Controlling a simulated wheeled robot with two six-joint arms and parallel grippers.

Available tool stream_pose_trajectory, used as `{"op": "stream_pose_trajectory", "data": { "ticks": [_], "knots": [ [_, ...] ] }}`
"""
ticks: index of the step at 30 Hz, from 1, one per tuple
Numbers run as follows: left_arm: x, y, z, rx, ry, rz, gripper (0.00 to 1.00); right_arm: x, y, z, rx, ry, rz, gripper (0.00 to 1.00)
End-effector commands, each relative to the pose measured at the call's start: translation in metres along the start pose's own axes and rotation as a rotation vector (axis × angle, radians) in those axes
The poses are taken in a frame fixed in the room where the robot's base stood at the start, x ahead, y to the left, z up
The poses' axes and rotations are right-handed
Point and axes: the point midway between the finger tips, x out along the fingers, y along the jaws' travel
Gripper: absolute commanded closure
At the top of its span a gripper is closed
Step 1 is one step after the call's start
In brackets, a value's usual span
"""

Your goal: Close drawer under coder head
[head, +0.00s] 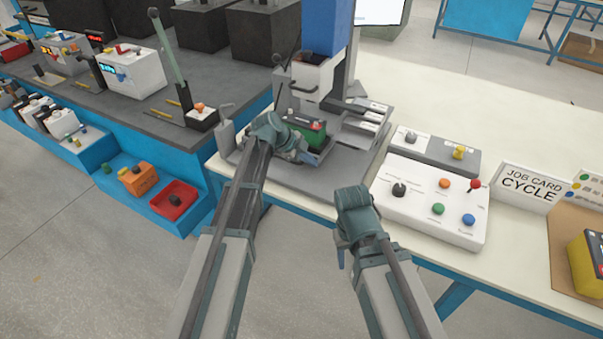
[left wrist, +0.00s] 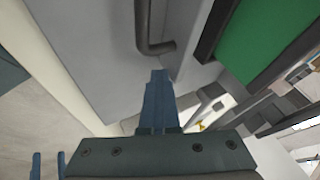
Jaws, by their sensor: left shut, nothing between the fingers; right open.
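My left gripper (head: 303,156) is just in front of the battery, low at the machine's base, and partly hides the drawer area. In the left wrist view its shut, empty fingers (left wrist: 159,100) point at a grey panel (left wrist: 95,45) with a bent dark handle (left wrist: 156,46). Contact cannot be told. My right gripper (head: 343,250) is open, at the table's front edge.
A white button box (head: 425,205) stands right of the machine, beside a job card sign (head: 517,185). A grey bench (head: 150,110) with battery testers is at the left. Blue steps below it hold a red bin (head: 173,201).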

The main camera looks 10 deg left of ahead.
Motion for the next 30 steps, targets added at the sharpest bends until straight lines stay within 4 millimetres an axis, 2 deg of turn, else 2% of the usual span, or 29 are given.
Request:
{"op": "stream_pose_trajectory", "data": {
  "ticks": [1,3,12,30],
  "knots": [
    [0.007,-0.015,0.002,0.002,0.000,-0.001,1.00,0.000,0.000,0.000,0.000,0.000,0.000,0.50],
    [0.013,-0.026,0.001,0.002,0.000,0.000,1.00,0.000,0.000,0.000,0.000,0.000,0.000,0.50],
    [0.029,-0.056,0.001,0.000,-0.002,0.000,1.00,0.000,0.000,0.000,0.000,0.000,0.000,0.50],
    [0.033,-0.064,0.000,0.000,0.001,-0.005,1.00,0.000,0.000,0.000,0.000,0.000,0.000,0.50]
  ]
}}
